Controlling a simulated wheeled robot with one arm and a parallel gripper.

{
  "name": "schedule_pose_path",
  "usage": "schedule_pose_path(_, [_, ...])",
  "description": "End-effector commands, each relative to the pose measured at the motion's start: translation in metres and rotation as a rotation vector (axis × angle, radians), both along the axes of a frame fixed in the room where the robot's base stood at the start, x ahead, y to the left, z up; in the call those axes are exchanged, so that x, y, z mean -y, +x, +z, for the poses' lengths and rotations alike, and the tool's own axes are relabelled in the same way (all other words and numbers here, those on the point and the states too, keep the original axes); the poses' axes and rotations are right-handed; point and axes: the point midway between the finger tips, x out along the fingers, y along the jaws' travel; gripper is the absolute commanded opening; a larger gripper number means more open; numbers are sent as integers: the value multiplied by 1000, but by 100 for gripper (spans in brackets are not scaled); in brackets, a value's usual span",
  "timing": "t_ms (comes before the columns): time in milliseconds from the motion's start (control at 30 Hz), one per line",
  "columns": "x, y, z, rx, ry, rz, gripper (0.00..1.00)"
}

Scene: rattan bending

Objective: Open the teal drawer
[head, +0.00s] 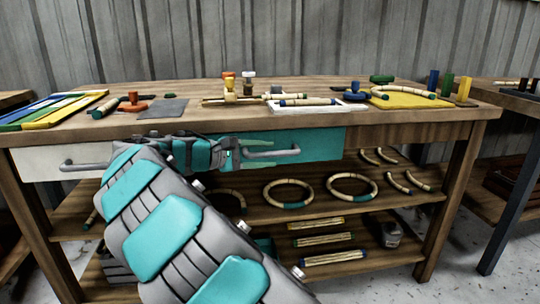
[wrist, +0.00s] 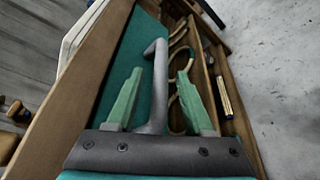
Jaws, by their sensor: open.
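The teal drawer (head: 318,144) is set under the bench top, right of a white drawer, and its front looks flush with the bench. Its grey bar handle (head: 272,153) runs sideways across the front. My gripper (head: 262,155) is at the left part of this handle, with its green fingers open. In the wrist view the handle (wrist: 158,85) lies between the two spread fingers of my gripper (wrist: 160,92), with a gap on each side. The teal drawer front (wrist: 125,60) shows behind the left finger. My arm hides the drawer's left end in the head view.
The white drawer (head: 40,162) with its own handle is at the left. The bench top (head: 210,117) carries tools, rattan pieces and a yellow mat (head: 412,100). Shelves below hold rattan rings (head: 352,187) and bundles (head: 322,240). Open floor (head: 465,270) lies at the right.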

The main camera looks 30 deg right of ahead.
Motion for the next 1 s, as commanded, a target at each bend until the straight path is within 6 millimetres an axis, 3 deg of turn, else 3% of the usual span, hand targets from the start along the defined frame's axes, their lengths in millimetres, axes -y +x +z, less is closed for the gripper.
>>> schedule_pose_path(133, [15, 0, -3, 0, 1, -2, 52])
schedule_pose_path(400, [17, 1, -4, 2, 1, 0, 52])
schedule_pose_path(867, [17, 1, -4, 1, 1, 0, 0])
schedule_pose_path(1000, [17, 1, -4, 1, 1, 0, 0])
